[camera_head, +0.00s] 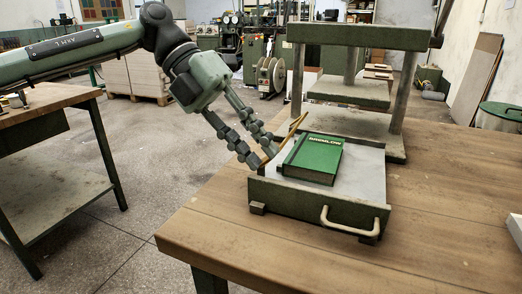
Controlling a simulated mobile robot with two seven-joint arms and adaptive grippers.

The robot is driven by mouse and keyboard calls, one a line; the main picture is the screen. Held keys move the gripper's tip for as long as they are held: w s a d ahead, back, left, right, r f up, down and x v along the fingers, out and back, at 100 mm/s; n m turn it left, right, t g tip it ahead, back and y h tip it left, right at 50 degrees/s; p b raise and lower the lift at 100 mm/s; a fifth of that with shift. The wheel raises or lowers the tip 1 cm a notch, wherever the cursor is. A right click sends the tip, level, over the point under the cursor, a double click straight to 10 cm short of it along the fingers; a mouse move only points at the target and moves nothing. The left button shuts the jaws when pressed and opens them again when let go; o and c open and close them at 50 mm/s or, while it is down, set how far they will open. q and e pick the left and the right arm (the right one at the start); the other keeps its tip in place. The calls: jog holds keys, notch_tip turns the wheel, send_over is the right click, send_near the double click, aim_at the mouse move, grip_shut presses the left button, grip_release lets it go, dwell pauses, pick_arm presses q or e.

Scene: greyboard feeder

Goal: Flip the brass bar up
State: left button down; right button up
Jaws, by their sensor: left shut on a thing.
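The brass bar (294,129) is a thin golden strip at the left side of the feeder (318,208), slanting up to the right beside the book. The feeder is a low dark-green box with a pale top and a cream handle on its front. My left gripper (262,157) reaches down from the upper left, its fingers shut on the lower left end of the bar. The fingers hide part of that end. My right gripper is not in view.
A green book (313,160) lies on the feeder's pale top, close to the bar. A green press (349,90) stands behind the feeder. Another bench (50,98) stands at the left.

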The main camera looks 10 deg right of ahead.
pick_arm(q)
jog(key=h, duration=0.1)
jog(key=g, duration=0.1)
jog(key=h, duration=0.1)
jog(key=shift+w+a+f+g+h+b, duration=0.25)
jog(key=shift+w+a+g+h+b, duration=0.05)
jog(key=shift+a, duration=0.1)
jog(key=g+h+b, duration=0.1)
jog(key=a+g+h+b, duration=0.1)
jog(key=h, duration=0.1)
jog(key=w+f+g+h+b, duration=0.1)
jog(key=h+b, duration=0.1)
jog(key=shift+a+f+g, duration=0.1)
jog(key=shift+a+g, duration=0.2)
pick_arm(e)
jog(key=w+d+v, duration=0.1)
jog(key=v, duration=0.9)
pick_arm(q)
jog(key=shift+w+a+f+g+h+b, duration=0.1)
jog(key=shift+w+a+g+h+b, duration=0.1)
jog(key=shift+g+h+b, duration=0.6)
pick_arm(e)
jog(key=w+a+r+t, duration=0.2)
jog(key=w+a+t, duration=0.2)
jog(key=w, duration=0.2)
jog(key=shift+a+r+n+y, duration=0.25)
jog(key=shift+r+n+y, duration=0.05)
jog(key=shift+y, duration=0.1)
pick_arm(q)
jog(key=shift+t, duration=0.3)
